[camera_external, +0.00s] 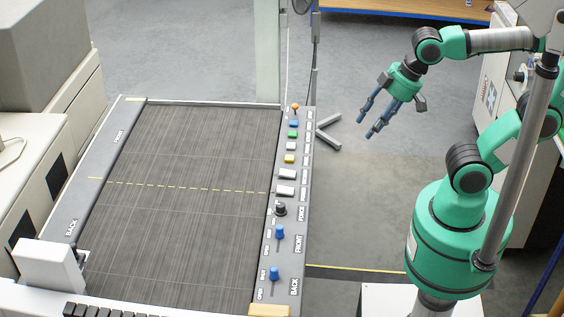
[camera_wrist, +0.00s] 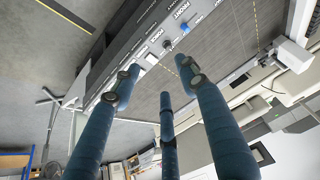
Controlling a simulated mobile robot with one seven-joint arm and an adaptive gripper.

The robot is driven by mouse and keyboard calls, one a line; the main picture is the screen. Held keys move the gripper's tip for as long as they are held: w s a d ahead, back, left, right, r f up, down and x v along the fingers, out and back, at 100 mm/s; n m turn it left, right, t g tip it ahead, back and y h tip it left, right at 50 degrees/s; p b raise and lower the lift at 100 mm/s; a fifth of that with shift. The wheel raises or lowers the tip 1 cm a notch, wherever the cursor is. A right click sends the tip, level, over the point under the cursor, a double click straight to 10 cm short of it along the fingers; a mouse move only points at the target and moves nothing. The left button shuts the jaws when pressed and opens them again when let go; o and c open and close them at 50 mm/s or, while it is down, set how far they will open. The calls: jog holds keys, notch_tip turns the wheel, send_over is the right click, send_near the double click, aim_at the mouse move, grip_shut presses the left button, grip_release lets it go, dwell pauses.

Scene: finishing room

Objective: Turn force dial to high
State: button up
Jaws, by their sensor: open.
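The force dial (camera_external: 280,209) is a small black knob on the control strip along the right side of the dark ribbed bed, beside the FORCE label. It also shows in the wrist view as a dark knob (camera_wrist: 167,44), too small to read its setting. My gripper (camera_external: 368,122) is open and empty, held in the air to the right of the strip, above and apart from the dial. In the wrist view its blue fingers (camera_wrist: 160,76) are spread, with nothing between them.
Two blue levers (camera_external: 279,232) (camera_external: 274,274) stand on the strip nearer the camera. White switches (camera_external: 286,174) and several coloured buttons (camera_external: 293,134) lie farther along it, with an orange knob (camera_external: 295,107) at the far end. A pale post (camera_external: 268,50) rises behind.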

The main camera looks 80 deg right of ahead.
jog(key=w+f+m+g+p, duration=0.1)
jog(key=w+f+m+g, duration=0.1)
jog(key=w, duration=0.7)
jog(key=m+g+p, duration=0.3)
jog(key=m+g, duration=0.1)
jog(key=m, duration=0.3)
send_over(281, 203)
notch_tip(281, 203, down, 17)
jog(key=shift+w+a+f, duration=0.25)
notch_tip(281, 203, down, 14)
jog(key=shift+s+d+r+b, duration=0.1)
jog(key=shift+s+b, duration=0.05)
jog(key=shift+b, duration=0.35)
jog(key=shift+c, duration=0.3)
grip_shut()
